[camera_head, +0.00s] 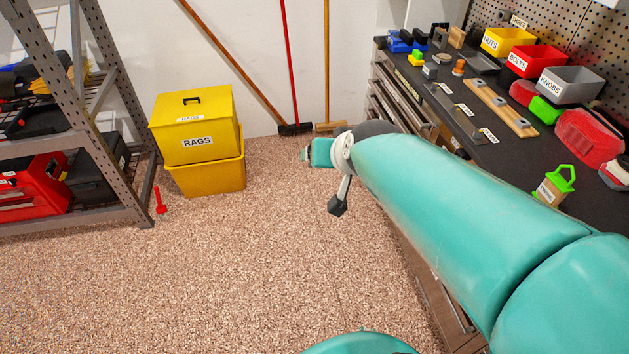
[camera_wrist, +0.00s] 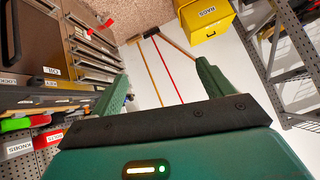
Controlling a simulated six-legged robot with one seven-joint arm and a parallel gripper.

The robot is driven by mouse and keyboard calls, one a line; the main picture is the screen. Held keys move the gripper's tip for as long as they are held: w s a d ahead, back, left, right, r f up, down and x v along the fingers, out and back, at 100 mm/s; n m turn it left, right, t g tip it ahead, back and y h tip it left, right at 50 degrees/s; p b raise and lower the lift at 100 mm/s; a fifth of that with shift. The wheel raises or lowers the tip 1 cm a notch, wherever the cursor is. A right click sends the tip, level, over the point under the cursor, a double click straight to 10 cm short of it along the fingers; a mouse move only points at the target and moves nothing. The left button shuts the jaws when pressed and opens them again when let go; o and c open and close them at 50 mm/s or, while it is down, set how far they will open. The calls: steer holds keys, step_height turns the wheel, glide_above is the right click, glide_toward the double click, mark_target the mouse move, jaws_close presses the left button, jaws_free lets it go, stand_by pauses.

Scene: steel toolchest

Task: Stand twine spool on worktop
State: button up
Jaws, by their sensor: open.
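I cannot pick out a twine spool for certain in either view. The dark worktop (camera_head: 470,150) runs along the right of the head view, and part of it is hidden behind my arm. A small orange piece (camera_head: 458,67) stands near its far end, too small to identify. My gripper (camera_wrist: 162,70) shows in the wrist view with its two green fingers wide apart and nothing between them.
Steel drawers (camera_wrist: 90,55) lie below the worktop. Yellow, red and grey bins (camera_head: 571,84) and a green-handled tan item (camera_head: 555,187) crowd the worktop. A yellow RAGS box (camera_head: 195,150), brooms (camera_head: 291,80) and a shelf rack (camera_head: 115,130) stand beyond. The floor's middle is clear.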

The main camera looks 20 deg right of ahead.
steer(key=s+a+n+g, duration=0.1)
steer(key=s+a, duration=0.1)
steer(key=s, duration=0.2)
steer(key=s+a+n+g, duration=0.1)
steer(key=s, duration=0.3)
steer(key=s+a+n+g, duration=0.1)
steer(key=s+a, duration=0.1)
steer(key=s, duration=0.1)
steer(key=shift+s+a+r+n, duration=0.3)
steer(key=shift+s+r, duration=0.05)
steer(key=shift+s, duration=0.05)
steer(key=shift+c, duration=1.1)
steer(key=shift+s+g, duration=0.25)
steer(key=shift+g, duration=0.05)
steer(key=shift+c, duration=1.3)
steer(key=c, duration=0.5)
